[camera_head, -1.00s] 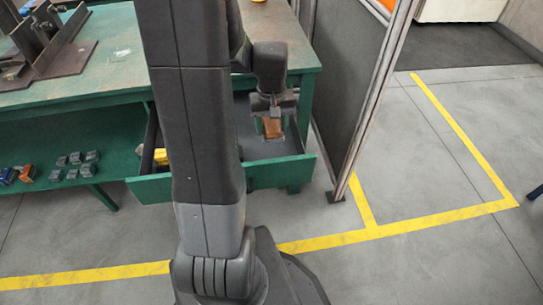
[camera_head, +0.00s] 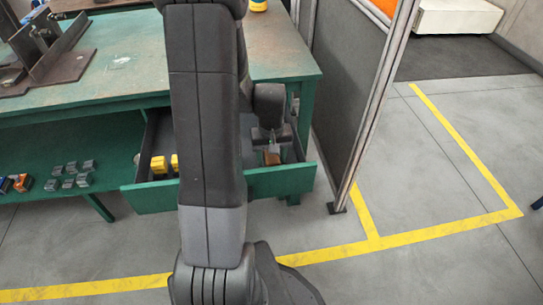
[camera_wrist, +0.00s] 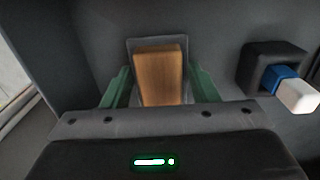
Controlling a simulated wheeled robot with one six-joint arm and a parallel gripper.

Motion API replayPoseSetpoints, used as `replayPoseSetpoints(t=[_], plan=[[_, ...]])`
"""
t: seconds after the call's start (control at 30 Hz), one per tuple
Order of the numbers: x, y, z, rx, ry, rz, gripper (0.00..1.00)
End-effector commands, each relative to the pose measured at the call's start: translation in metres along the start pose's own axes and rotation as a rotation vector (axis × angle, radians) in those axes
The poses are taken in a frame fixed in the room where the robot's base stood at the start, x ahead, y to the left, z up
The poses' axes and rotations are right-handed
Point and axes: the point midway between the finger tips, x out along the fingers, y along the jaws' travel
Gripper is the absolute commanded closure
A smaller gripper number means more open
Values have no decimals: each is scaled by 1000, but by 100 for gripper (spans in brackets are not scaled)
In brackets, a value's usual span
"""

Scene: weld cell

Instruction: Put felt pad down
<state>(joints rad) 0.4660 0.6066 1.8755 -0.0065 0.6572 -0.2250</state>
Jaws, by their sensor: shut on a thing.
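My gripper (camera_head: 271,147) is low inside the open drawer (camera_head: 160,197) of the green workbench, near its right end. In the wrist view my gripper (camera_wrist: 160,92) has its green fingers shut on a brown block with a grey border behind it, which I take to be the felt pad (camera_wrist: 160,72). The felt pad (camera_head: 272,158) also shows as a small brown patch just behind the drawer's front wall. I cannot tell whether its underside touches the drawer floor.
To the right in the wrist view is a dark block with a blue and white piece (camera_wrist: 290,86). Yellow items (camera_head: 159,165) lie at the drawer's left. Several grey blocks (camera_head: 70,175) sit on the lower shelf. A dark partition (camera_head: 345,90) stands right of the bench.

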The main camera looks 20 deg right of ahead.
Motion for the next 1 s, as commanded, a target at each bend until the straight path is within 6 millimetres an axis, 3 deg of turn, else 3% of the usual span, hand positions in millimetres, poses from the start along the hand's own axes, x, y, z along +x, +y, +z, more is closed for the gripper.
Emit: replayPoseSetpoints(t=[0.27, 0.3, 0.4, 0.8, 1.0], plan=[[12, 0, 1, 0, -3, -1, 71], [12, 0, 1, 0, -4, -1, 42], [13, -1, 2, 1, -8, -3, 24], [14, -3, 4, 3, -11, -6, 24], [-5, -3, 3, 1, -9, -6, 24]])
